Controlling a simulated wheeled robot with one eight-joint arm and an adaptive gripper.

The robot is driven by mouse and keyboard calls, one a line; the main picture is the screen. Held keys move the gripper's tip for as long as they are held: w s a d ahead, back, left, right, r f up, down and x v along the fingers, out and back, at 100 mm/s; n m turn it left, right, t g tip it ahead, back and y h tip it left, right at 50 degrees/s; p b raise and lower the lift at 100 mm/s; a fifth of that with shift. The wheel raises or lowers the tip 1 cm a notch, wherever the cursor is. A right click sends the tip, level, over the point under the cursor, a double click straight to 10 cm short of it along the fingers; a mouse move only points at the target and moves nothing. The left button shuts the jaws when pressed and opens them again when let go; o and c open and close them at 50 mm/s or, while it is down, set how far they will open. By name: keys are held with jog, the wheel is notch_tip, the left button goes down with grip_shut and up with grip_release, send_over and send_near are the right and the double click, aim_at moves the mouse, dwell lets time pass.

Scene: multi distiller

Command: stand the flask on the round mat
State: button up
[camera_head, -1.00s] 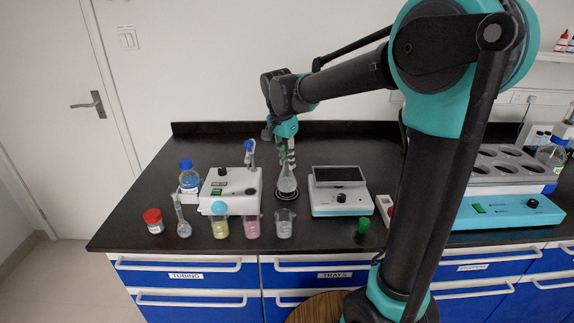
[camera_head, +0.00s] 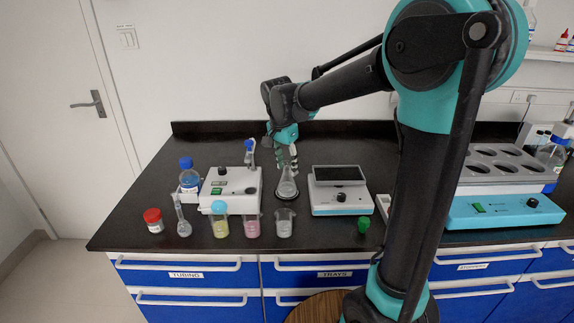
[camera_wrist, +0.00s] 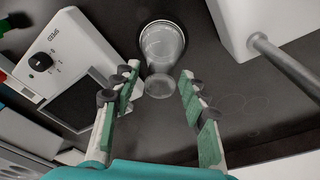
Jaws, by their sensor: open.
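The clear conical flask (camera_head: 287,189) stands upright on the dark round mat (camera_head: 295,200) near the middle of the bench. In the wrist view the flask (camera_wrist: 162,45) shows its wide base away from me and its mouth towards my fingers, with the mat's dark rim (camera_wrist: 143,24) around the base. My gripper (camera_head: 287,163) is at the flask's upper part. In the wrist view my gripper (camera_wrist: 158,88) is open, one finger on each side of the flask's mouth, with visible gaps between fingers and glass.
A white device with a knob (camera_head: 230,190) stands left of the flask, and a device with a dark screen (camera_head: 340,192) stands right. Beakers with yellow (camera_head: 220,227), pink (camera_head: 252,226) and clear (camera_head: 284,224) contents stand in front. Bare bench lies behind the flask.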

aim_at(283, 177)
notch_tip(283, 177, up, 12)
jog(key=s+a, duration=0.1)
jog(key=shift+s+a, duration=0.15)
dwell(0.3)
jog(key=shift+o, duration=0.2)
jog(key=shift+r, duration=0.1)
dwell(1.8)
